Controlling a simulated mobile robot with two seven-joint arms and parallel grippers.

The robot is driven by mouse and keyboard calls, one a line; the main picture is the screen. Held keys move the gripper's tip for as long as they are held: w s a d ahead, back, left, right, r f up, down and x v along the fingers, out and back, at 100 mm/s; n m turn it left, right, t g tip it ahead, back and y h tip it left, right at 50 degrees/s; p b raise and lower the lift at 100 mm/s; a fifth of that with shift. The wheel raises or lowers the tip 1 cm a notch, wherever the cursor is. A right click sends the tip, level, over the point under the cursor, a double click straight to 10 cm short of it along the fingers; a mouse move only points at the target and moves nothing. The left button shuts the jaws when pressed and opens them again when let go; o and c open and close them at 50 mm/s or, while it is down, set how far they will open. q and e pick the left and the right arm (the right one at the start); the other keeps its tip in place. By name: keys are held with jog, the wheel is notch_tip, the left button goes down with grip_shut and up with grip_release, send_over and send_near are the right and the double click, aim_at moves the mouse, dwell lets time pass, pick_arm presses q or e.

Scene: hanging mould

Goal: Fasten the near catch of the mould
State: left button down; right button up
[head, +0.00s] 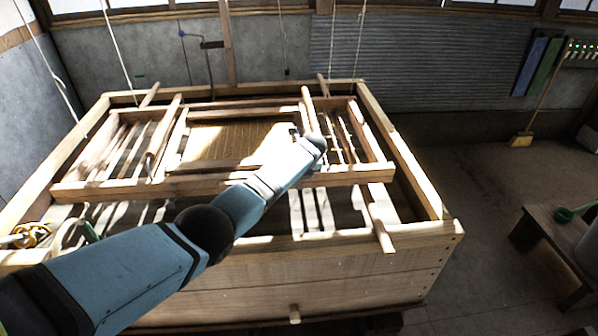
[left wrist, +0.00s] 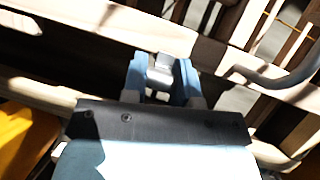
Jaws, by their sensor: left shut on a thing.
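The wooden mould (head: 180,168) lies level across the big wooden vat, with a tan screen (head: 215,143) inside its frame. My left arm reaches in from the left over the mould's near side. In the head view the left hand is bright with glare and its fingertips are hidden. In the left wrist view my left gripper (left wrist: 161,76) is shut on a small grey metal piece, which looks like the near catch (left wrist: 162,62), against a pale wooden bar. Whether the catch is fastened cannot be told. My right gripper is not in view.
The wooden vat (head: 300,272) surrounds the mould, with raised rims and a peg on its front. Cords (head: 120,50) hang from above. The floor between is clear.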

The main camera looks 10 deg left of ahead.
pick_arm(q)
jog(key=c, duration=0.9)
grip_release()
jog(key=shift+f, duration=0.1)
jog(key=shift+s+d+r, duration=0.1)
jog(key=shift+d+r, duration=0.05)
jog(key=shift+r, duration=0.4)
jog(key=p+v, duration=0.1)
jog(key=v, duration=1.1)
jog(key=shift+s+d+r, duration=0.1)
jog(key=shift+s+r, duration=0.05)
jog(key=shift+r, duration=0.15)
